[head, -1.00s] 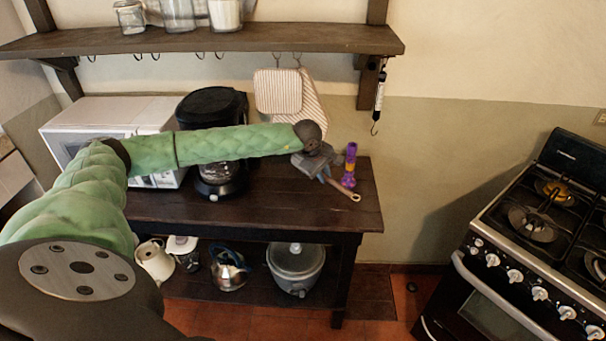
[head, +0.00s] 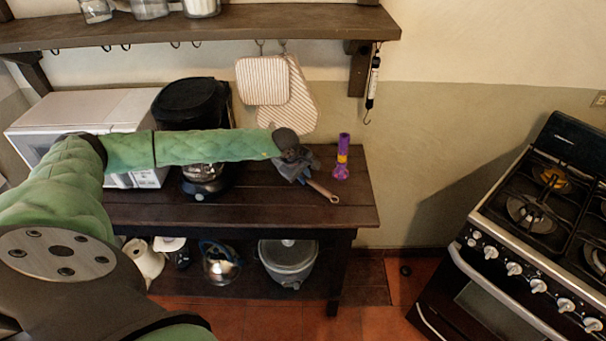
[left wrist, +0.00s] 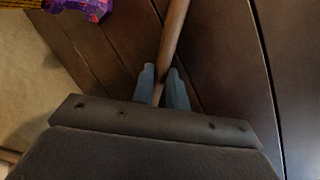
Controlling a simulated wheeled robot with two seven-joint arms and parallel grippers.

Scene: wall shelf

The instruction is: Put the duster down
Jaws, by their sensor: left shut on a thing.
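The duster shows as a brown wooden handle (head: 322,190) that sticks out to the lower right from my left gripper (head: 301,175), over the right part of the dark wooden table (head: 240,210). My left gripper is shut on this handle. In the left wrist view the handle (left wrist: 173,38) runs up from between the two blue-grey fingers (left wrist: 161,82), above the table planks. The rest of the duster is hidden by the gripper. I cannot tell whether the handle touches the table. My right gripper is not in view.
A purple and yellow object (head: 342,160) stands on the table just right of the gripper. A coffee maker (head: 205,177) and white microwave (head: 85,115) stand further left. A stove (head: 500,240) stands at right.

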